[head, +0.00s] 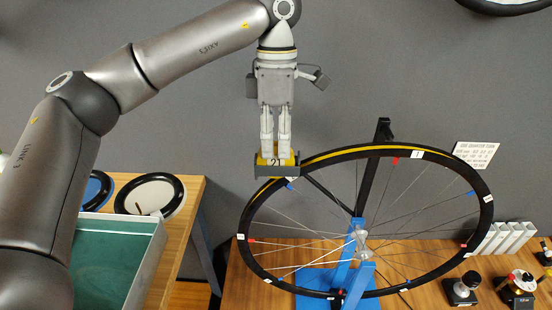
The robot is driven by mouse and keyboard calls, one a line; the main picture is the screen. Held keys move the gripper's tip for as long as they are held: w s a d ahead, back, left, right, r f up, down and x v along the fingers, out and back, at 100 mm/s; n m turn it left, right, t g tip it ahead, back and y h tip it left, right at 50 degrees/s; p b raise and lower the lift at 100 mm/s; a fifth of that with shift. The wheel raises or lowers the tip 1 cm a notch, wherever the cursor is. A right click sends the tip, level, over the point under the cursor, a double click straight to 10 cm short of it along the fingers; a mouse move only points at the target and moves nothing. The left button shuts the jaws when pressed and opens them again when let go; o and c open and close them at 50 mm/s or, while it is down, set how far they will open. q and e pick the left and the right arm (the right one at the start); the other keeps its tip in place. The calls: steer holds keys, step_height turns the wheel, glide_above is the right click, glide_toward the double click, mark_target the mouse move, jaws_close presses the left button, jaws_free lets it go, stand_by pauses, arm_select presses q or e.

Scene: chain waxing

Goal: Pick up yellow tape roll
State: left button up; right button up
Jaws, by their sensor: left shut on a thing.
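My left gripper (275,150) points straight down at the upper left of a spoked wheel (489,208). Its fingers are shut on a small yellow thing in a dark grey block, which looks like the yellow tape roll (290,159). A yellow strip (355,152) runs along the top of the rim, to the right of the gripper. My right gripper is not in view.
A blue stand (362,275) holds the wheel on a wooden bench (420,292). White blocks (507,237) and dark-based knobbed tools (462,288) stand at the right.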

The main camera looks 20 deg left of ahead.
arm_select(q)
steer(key=shift+r, duration=0.1)
jaws_close()
steer(key=shift+r+p, duration=0.45)
steer(key=shift+r, duration=0.05)
step_height(320, 180, up, 11)
steer(key=p, duration=0.9)
step_height(320, 180, up, 7)
glide_above(276, 143)
steer(key=shift+s, duration=0.1)
steer(key=shift+f, duration=0.1)
